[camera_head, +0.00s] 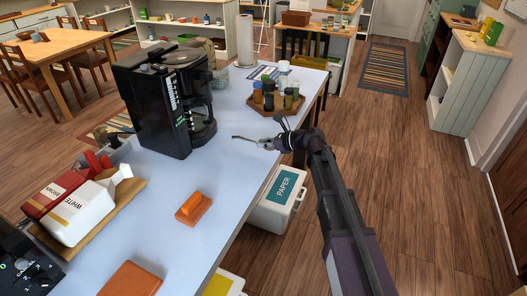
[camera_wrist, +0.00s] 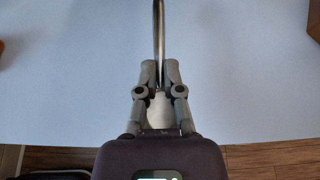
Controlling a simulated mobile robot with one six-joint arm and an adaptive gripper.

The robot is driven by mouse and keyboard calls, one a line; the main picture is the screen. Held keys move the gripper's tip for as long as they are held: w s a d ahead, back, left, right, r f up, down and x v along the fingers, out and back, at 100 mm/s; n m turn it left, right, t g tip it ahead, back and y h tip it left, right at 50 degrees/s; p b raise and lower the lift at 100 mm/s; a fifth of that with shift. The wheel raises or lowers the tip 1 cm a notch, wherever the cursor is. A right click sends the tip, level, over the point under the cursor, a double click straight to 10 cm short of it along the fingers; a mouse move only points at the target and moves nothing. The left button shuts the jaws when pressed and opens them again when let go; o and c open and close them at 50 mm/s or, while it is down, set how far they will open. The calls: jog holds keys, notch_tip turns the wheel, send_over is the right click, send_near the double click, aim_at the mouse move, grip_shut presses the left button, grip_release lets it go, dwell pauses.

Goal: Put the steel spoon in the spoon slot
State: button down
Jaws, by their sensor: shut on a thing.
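My gripper (camera_head: 262,143) is at the right edge of the light blue table, past the coffee machine, with its arm reaching in from the lower right. It is shut on the steel spoon (camera_head: 241,138), which points left over the tabletop. In the wrist view the shiny spoon (camera_wrist: 159,28) runs up from between the two fingers of my gripper (camera_wrist: 159,72), with a pale, wider part below the fingertips. I cannot tell whether the spoon touches the table. I cannot make out a spoon slot in either view.
A black coffee machine (camera_head: 157,105) stands left of the spoon. A brown tray (camera_head: 262,106) with several small jars lies just behind my gripper. The tabletop (camera_head: 232,168) between is clear.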

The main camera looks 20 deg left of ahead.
jog(key=shift+f+b, duration=1.15)
jog(key=shift+f, duration=0.35)
jog(key=shift+f, duration=0.2)
jog(key=c, duration=0.8)
grip_release()
jog(key=shift+r, duration=0.25)
jog(key=shift+d+r, duration=0.15)
jog(key=shift+d, duration=0.15)
jog(key=p+v, duration=0.4)
jog(key=v, duration=0.7)
jog(key=shift+d+p, duration=0.15)
jog(key=shift+p, duration=0.15)
jog(key=shift+s, duration=0.1)
